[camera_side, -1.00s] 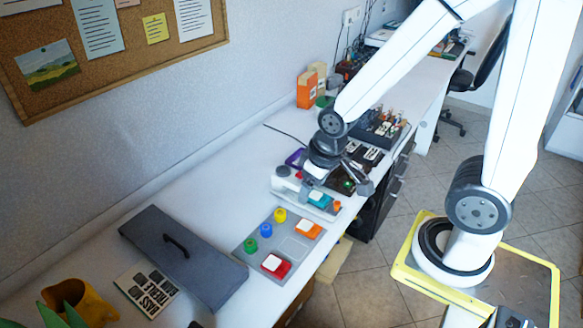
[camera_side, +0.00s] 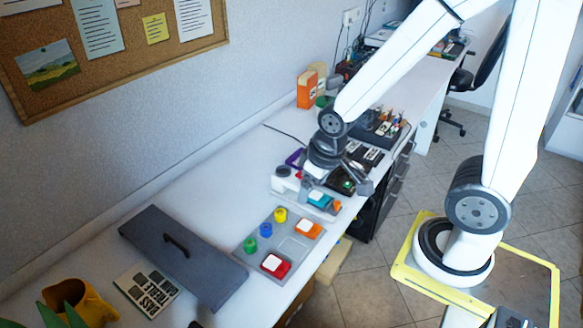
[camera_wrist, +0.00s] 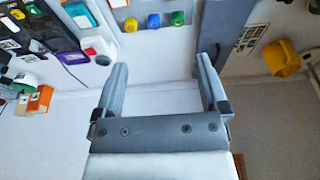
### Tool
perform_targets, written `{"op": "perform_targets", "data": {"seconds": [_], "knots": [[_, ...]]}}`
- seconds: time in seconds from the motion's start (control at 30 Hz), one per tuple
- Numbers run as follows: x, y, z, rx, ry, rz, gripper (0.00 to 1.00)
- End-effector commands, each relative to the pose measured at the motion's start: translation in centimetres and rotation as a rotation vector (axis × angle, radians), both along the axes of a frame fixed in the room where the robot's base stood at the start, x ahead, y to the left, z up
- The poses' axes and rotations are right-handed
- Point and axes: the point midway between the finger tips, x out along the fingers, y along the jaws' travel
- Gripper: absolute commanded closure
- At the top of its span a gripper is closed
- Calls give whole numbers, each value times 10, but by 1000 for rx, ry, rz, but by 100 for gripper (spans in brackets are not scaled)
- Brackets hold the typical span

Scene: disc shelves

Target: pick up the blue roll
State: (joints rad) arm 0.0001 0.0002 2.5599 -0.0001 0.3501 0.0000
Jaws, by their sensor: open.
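The blue roll (camera_side: 265,229) stands on a grey board (camera_side: 297,226) on the white desk, between a yellow roll (camera_side: 280,215) and a green roll (camera_side: 250,245). In the wrist view the blue roll (camera_wrist: 153,21) shows at the top middle, with yellow on its left and green on its right. My gripper (camera_wrist: 162,75) is open and empty, its two fingers wide apart. The blue roll lies beyond the fingertips, apart from them. In the side view my gripper (camera_side: 310,188) is above the desk behind the board; its fingers are partly hidden.
An orange block (camera_side: 308,229) and a red block (camera_side: 275,265) with white tops sit on the same board. A grey case (camera_side: 185,258) with a handle lies to the left. A white device (camera_side: 284,184) and dark trays (camera_side: 365,153) stand beneath and behind my gripper.

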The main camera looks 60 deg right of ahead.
Motion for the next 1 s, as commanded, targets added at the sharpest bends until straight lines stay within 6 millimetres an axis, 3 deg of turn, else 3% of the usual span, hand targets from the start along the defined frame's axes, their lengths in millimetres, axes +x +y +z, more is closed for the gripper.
{"op": "perform_targets", "data": {"seconds": [0.37, 0.73, 1.0], "knots": [[-9, 4, -16, 70, 104, -116, 7], [-29, 33, -56, 336, 424, -503, 7], [-26, 63, -77, 581, 630, -808, 7]]}}
